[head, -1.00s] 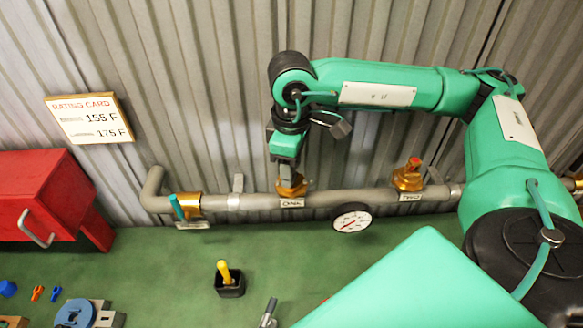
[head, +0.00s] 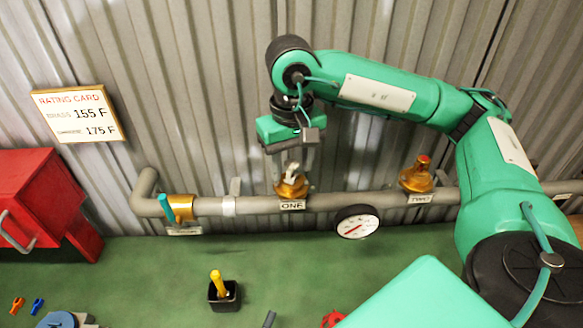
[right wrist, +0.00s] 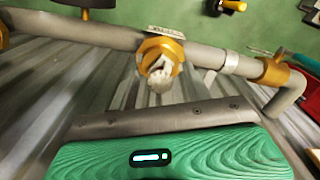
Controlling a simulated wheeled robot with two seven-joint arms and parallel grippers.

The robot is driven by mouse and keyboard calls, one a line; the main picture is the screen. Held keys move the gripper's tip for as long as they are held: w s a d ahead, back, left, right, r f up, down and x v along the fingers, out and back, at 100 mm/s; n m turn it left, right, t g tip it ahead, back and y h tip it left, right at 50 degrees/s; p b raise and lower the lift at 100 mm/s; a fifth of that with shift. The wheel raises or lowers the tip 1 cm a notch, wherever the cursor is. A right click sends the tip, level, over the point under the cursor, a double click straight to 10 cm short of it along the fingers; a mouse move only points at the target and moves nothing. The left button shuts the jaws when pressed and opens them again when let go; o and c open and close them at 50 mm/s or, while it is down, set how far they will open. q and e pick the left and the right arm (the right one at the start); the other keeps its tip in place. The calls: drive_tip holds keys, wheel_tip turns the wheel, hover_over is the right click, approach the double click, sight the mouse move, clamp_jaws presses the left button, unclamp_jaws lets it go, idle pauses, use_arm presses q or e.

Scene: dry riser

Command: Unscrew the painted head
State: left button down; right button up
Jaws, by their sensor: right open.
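A brass fitting (head: 291,186) sits on the pipe above the label ONE, with a whitish head (head: 292,171) standing up from it. In the right wrist view the whitish head (right wrist: 160,68) shows against the brass fitting (right wrist: 163,50). A second brass fitting (head: 417,177) with a red top sits above the label TWO. My right gripper (head: 290,156) is open just above the whitish head, its fingers partly blurred against the wall. I cannot tell whether they touch the head. My left gripper is not in view.
A grey pipe (head: 345,200) runs along the corrugated wall, with a gauge (head: 357,222) and a teal-handled valve (head: 178,208). A black cup (head: 224,298) with a yellow-handled tool stands on the green bench. A red box (head: 35,200) is at left, below a rating card (head: 78,115).

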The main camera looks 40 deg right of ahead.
drive_tip(key=m+b, duration=0.1)
drive_tip(key=m, duration=0.2)
drive_tip(key=shift+f+b, duration=0.15)
drive_tip(key=shift+b, duration=0.15)
drive_tip(key=shift+m+b, duration=0.35)
drive_tip(key=shift+m, duration=0.65)
drive_tip(key=shift+r+m, duration=0.2)
drive_tip(key=shift+m, duration=0.2)
